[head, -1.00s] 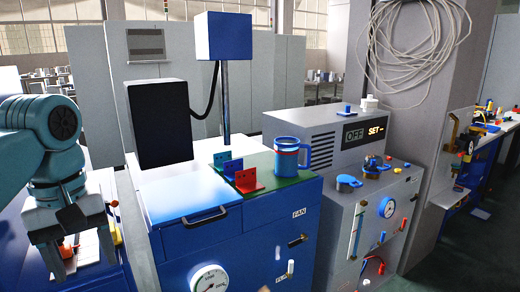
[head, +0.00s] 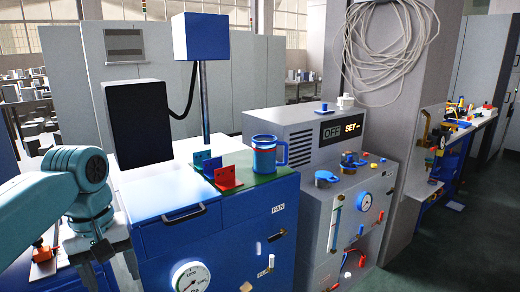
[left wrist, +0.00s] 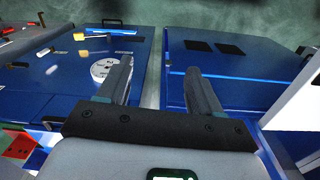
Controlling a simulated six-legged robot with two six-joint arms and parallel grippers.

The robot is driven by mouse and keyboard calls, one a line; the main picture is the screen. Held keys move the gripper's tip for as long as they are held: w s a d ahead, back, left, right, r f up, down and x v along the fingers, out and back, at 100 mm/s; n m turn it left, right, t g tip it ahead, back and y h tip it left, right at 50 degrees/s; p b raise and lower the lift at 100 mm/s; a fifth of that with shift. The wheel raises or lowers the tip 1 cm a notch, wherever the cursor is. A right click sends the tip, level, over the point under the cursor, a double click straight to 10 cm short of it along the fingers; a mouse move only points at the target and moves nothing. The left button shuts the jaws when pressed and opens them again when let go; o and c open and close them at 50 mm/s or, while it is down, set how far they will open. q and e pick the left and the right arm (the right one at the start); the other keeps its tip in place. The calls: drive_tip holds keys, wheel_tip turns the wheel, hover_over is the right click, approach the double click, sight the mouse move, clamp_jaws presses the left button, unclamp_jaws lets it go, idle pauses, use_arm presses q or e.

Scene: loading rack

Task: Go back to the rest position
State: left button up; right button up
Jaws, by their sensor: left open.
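My left gripper (head: 92,268) hangs at the lower left of the head view, beside the left side of the blue cabinet. In the left wrist view its two fingers (left wrist: 162,88) stand well apart with nothing between them. My right gripper is in neither view.
The blue cabinet (head: 215,240) carries a blue mug (head: 264,155), red and blue brackets (head: 228,178) and a pressure gauge (head: 190,278). A grey unit (head: 300,135) stands behind it. A pillar with coiled cable (head: 385,45) rises at right. Open floor (head: 450,250) lies at lower right.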

use_arm(q)
drive_tip(key=w+d+f+m+h, duration=0.1)
drive_tip(key=d+f, duration=0.2)
drive_tip(key=f, duration=0.7)
drive_tip(key=w+d+f+m, duration=0.15)
drive_tip(key=d+f, duration=0.25)
drive_tip(key=f, duration=0.5)
drive_tip(key=w+d+f+m+h, duration=0.1)
drive_tip(key=d+f+m, duration=0.15)
drive_tip(key=f, duration=0.75)
drive_tip(key=s+d+f, duration=0.4)
drive_tip(key=s+f, duration=0.4)
drive_tip(key=s, duration=0.1)
drive_tip(key=s+d+f+h, duration=0.1)
drive_tip(key=s+d+f, duration=0.2)
drive_tip(key=s+f, duration=0.6)
drive_tip(key=shift+s+d+f+h, duration=0.25)
drive_tip(key=shift+s+d+h, duration=0.1)
drive_tip(key=shift+s, duration=0.3)
drive_tip(key=c, duration=0.4)
drive_tip(key=shift+a+r, duration=0.1)
drive_tip(key=shift+a, duration=0.05)
